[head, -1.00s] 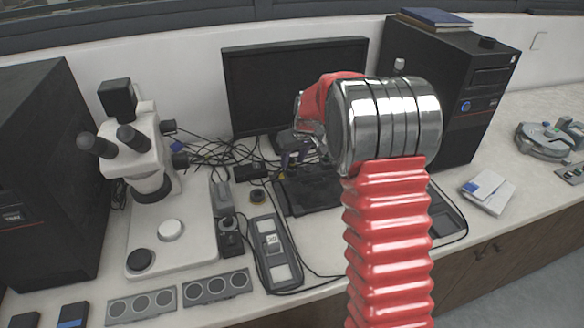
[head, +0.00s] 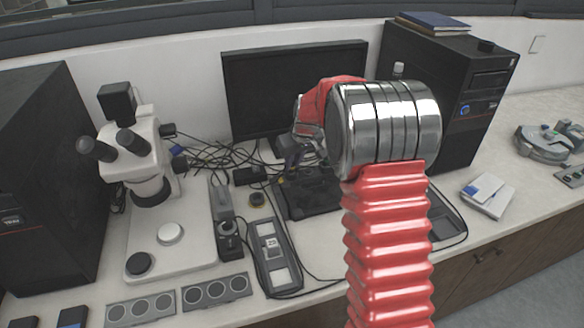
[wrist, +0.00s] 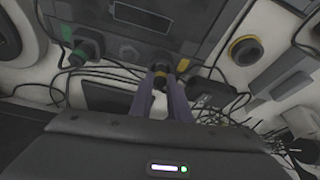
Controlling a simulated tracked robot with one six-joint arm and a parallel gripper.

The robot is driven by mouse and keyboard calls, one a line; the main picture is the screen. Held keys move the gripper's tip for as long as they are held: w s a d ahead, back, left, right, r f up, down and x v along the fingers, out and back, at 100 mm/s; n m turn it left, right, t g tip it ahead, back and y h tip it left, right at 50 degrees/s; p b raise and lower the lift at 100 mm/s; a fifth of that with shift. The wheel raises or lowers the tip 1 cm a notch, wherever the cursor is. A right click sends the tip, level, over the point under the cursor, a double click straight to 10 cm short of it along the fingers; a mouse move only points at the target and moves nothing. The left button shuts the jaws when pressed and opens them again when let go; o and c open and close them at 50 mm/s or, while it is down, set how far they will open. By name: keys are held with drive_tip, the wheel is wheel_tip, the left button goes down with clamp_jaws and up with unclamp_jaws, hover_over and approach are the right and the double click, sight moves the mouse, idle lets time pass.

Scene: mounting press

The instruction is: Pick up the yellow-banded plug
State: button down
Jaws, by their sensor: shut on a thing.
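In the wrist view, my gripper (wrist: 166,88) has its two purple fingers shut on the yellow-banded plug (wrist: 160,74), a small dark piece with a touch of yellow between the tips. A yellow mark (wrist: 182,65) shows on the panel of the black device (wrist: 150,45) right beside it. I cannot tell whether the plug still sits in the device. In the head view, my gripper (head: 287,152) is over the back of the black device (head: 308,198), and the plug is too small to make out.
A green-banded plug (wrist: 86,50) stands left of my fingers. A black cap with a yellow ring (wrist: 243,48) lies to the right. Loose cables (head: 215,158) tangle behind the device. A monitor (head: 293,90) stands behind, a microscope (head: 140,165) left, a computer tower (head: 455,95) right.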

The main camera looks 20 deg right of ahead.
sight(293, 165)
wheel_tip(293, 165, up, 10)
idle(0.6)
drive_tip(key=shift+s, duration=0.1)
idle(0.4)
